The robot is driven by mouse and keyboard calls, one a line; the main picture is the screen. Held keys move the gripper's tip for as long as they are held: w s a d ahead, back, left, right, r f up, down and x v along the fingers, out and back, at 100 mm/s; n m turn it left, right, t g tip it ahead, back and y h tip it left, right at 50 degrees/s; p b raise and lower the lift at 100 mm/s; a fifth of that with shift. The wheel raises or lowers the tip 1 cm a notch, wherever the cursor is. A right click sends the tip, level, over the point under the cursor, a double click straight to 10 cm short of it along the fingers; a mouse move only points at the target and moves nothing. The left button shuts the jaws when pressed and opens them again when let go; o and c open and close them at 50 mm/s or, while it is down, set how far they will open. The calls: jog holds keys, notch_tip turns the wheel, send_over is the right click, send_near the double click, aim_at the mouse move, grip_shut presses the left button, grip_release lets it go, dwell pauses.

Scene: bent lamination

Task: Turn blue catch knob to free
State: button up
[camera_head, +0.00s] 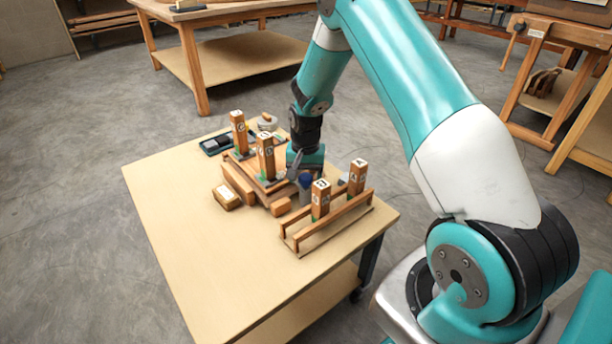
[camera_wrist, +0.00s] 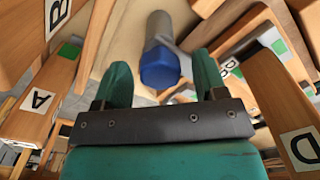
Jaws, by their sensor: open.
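The blue catch knob (camera_wrist: 160,68) shows in the wrist view as a blue cap on a grey cylinder, just beyond my fingertips and roughly between them. In the head view the blue knob (camera_head: 305,181) is small, on the near right side of the wooden fixture (camera_head: 240,178). My gripper (camera_wrist: 162,82) is open, with one teal finger to each side of the knob's line. No contact with the knob is visible. In the head view my gripper (camera_head: 303,172) points down beside the fixture, and its fingers are partly hard to make out.
Wooden posts with letter labels stand close around my gripper, among them posts marked A (camera_wrist: 38,104), B (camera_wrist: 58,14) and D (camera_wrist: 303,148). A wooden rack (camera_head: 328,222) holds two posts at the table's right. The front left of the table (camera_head: 200,250) is clear.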

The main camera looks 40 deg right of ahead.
jog(key=shift+c, duration=0.4)
jog(key=c, duration=0.8)
jog(key=shift+c, duration=0.2)
jog(key=shift+n, duration=0.3)
jog(key=n+p, duration=0.2)
jog(key=n, duration=0.1)
jog(key=shift+r+n, duration=0.1)
jog(key=shift+n, duration=0.2)
jog(key=n+p, duration=0.2)
jog(key=n, duration=0.2)
jog(key=shift+n, duration=0.3)
jog(key=n+p, duration=0.1)
jog(key=n, duration=0.3)
jog(key=shift+n, duration=0.3)
jog(key=shift+n+p, duration=0.55)
jog(key=shift+n, duration=1.65)
